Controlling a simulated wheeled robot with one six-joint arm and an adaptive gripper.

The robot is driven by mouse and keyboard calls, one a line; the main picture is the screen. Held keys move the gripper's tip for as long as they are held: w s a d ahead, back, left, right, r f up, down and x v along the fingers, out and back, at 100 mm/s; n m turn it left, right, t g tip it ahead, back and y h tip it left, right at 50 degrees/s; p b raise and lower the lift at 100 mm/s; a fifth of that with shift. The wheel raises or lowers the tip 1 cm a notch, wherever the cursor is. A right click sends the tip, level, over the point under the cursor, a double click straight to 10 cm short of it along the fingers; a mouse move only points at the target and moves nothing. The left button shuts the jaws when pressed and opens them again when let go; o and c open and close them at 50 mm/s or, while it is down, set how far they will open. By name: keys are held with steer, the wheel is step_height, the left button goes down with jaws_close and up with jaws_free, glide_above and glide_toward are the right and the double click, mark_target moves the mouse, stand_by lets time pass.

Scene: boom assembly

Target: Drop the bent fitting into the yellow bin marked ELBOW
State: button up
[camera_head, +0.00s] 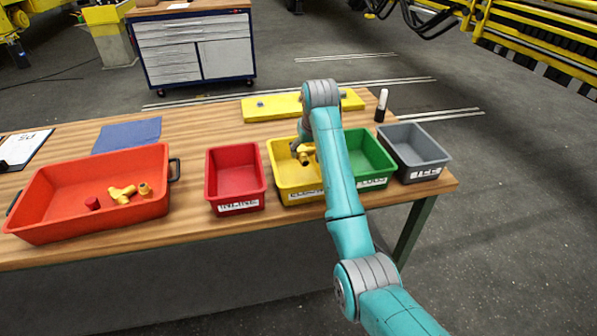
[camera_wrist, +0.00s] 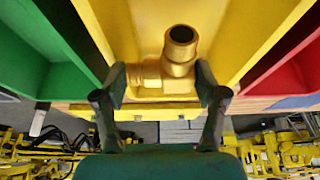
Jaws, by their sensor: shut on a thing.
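The bent fitting (camera_wrist: 168,72) is brass-coloured, with a threaded open end facing the wrist camera. My gripper (camera_wrist: 160,88) is shut on it, one finger on each side. In the head view the fitting (camera_head: 304,156) shows at or just above the opening of the yellow bin (camera_head: 296,190). The bin's yellow walls also fill the middle of the wrist view (camera_wrist: 228,30). The bin's front label is partly hidden by my arm, so its full word cannot be read. I cannot tell how far the fitting is above the bin floor.
A red bin (camera_head: 236,180) stands left of the yellow one, a green bin (camera_head: 370,160) and a grey bin (camera_head: 416,152) right of it. An orange tray (camera_head: 75,205) holds several fittings and a red piece.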

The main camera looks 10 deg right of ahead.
steer(key=o, duration=1.4)
steer(key=shift+c, duration=0.2)
steer(key=v, duration=0.7)
steer(key=shift+r, duration=0.2)
steer(key=shift+s, duration=0.2)
